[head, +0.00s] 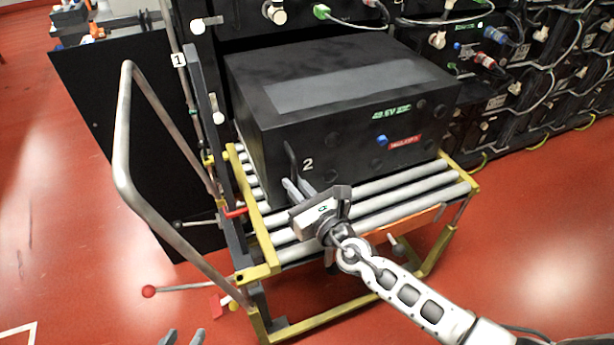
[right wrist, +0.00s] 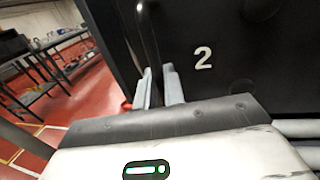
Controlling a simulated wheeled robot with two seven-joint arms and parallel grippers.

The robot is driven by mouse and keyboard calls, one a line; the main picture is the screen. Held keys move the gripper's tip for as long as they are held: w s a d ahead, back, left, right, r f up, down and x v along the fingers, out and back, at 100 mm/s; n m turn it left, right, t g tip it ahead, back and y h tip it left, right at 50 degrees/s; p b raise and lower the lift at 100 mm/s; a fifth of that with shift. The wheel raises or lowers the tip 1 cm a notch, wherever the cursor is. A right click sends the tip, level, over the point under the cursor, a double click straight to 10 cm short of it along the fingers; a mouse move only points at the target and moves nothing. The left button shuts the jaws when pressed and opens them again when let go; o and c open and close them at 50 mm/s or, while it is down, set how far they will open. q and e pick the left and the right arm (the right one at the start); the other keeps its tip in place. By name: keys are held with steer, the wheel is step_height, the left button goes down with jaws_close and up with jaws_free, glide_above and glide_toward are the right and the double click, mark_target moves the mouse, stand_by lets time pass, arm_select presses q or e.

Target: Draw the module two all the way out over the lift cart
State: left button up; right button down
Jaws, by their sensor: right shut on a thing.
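Module two (head: 350,130) is a large black box with a white "2" on its front, resting on the rollers of the lift cart (head: 262,243). Its front face also fills much of the right wrist view (right wrist: 225,70). My right gripper (head: 290,187) is shut on the black handle (head: 290,158) at the left of the module's front. The handle also shows between the fingers in the right wrist view (right wrist: 152,50). Bare rollers show in front of the module. Its rear edge is close to the rack, and I cannot tell whether it is clear. My left gripper (head: 184,338) is open and empty at the bottom edge.
The battery rack (head: 480,50) with cables stands behind and to the right. The cart's bent push bar (head: 125,130) and a red-knobbed lever (head: 149,291) are at the left. A black panel (head: 110,100) stands behind the bar. Red floor is free at the right front.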

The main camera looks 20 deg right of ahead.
steer(key=shift+s+a+f, duration=0.1)
steer(key=shift+f, duration=0.1)
steer(key=c, duration=1.6)
jaws_free()
steer(key=shift+r, duration=0.1)
steer(key=b+v, duration=0.2)
steer(key=v, duration=1.4)
